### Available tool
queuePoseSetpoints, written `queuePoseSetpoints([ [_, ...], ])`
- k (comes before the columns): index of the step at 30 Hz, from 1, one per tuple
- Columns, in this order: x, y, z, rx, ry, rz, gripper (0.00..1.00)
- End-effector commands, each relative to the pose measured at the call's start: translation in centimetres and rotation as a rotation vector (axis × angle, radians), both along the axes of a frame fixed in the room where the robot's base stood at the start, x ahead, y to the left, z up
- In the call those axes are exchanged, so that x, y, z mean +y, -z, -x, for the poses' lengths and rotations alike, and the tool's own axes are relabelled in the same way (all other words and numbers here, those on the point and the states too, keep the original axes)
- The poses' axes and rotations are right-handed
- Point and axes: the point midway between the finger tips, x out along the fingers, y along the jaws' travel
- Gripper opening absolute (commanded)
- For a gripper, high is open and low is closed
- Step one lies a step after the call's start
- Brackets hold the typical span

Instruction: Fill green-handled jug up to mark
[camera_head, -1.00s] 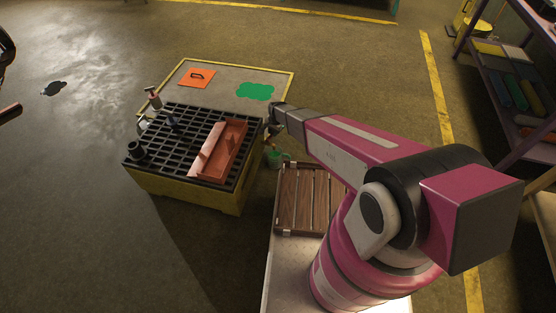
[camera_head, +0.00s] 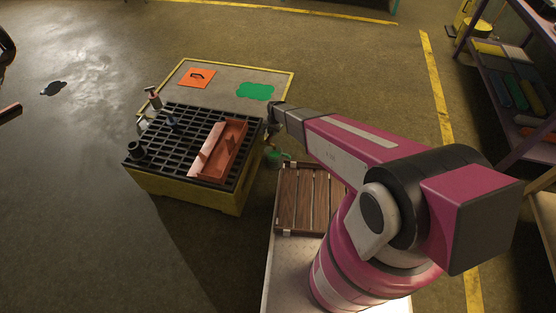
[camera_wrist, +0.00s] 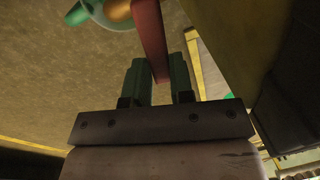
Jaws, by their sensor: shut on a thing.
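The green-handled jug (camera_head: 279,157) is beside the grated pallet's right side in the head view, below my gripper (camera_head: 272,127). In the wrist view the clear jug (camera_wrist: 92,18) shows at the top left, cut by the edge, with its green handle (camera_wrist: 77,14). My gripper (camera_wrist: 160,66) is shut on a dark red bar-like thing (camera_wrist: 151,32) that runs up out of view. A rounded orange-brown thing (camera_wrist: 118,9) overlaps the jug's outline; whether it joins the red bar I cannot tell. The jug's mark and fill level are not visible.
The yellow spill pallet (camera_head: 190,192) has a black grate (camera_head: 188,121). A slatted wooden board (camera_head: 303,205) lies right of the pallet. Shelves (camera_head: 515,70) stand far right.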

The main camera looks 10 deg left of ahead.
Motion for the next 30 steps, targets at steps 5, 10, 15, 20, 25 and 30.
queuePoseSetpoints([
  [5,0.0,0.1,0.1,0.005,-0.031,0.004,0.0],
  [10,0.5,0.1,0.0,0.005,-0.127,0.005,0.0],
  [15,0.5,0.0,0.0,0.005,-0.135,0.005,0.0],
  [20,0.6,0.1,0.0,0.005,-0.164,0.004,0.0],
  [25,1.1,0.1,-0.1,0.005,-0.259,0.004,0.0],
  [30,1.2,0.0,-0.1,0.005,-0.267,0.002,0.01],
])
